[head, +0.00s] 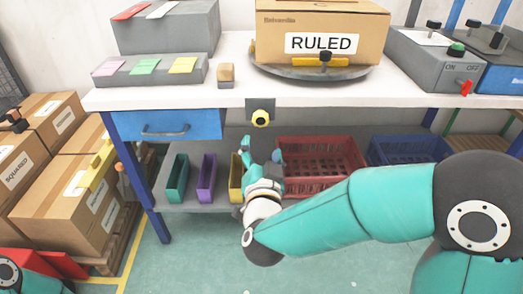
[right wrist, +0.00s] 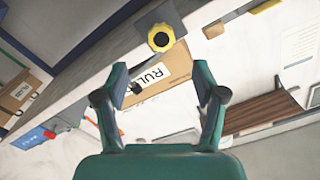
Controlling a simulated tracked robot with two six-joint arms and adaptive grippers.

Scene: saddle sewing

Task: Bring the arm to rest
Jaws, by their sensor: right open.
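My right arm reaches in from the right in the head view, in front of the workbench (head: 225,97). My right gripper (head: 266,162) is below the tabletop, in front of the lower shelf, and overlaps the red crate's left edge in the picture. In the right wrist view its two fingers (right wrist: 160,88) are spread apart with nothing between them. The RULED carton (head: 320,20) on the round turntable (head: 312,73) shows beyond the fingers there. Part of my left arm shows at the bottom left corner of the head view; its gripper is outside the picture.
A yellow knob (head: 261,118) sticks out from the bench front just above my right gripper. The shelf holds narrow bins, a red crate (head: 320,160) and a blue crate (head: 405,149). Cartons (head: 60,185) are stacked at left. Green floor in front is open.

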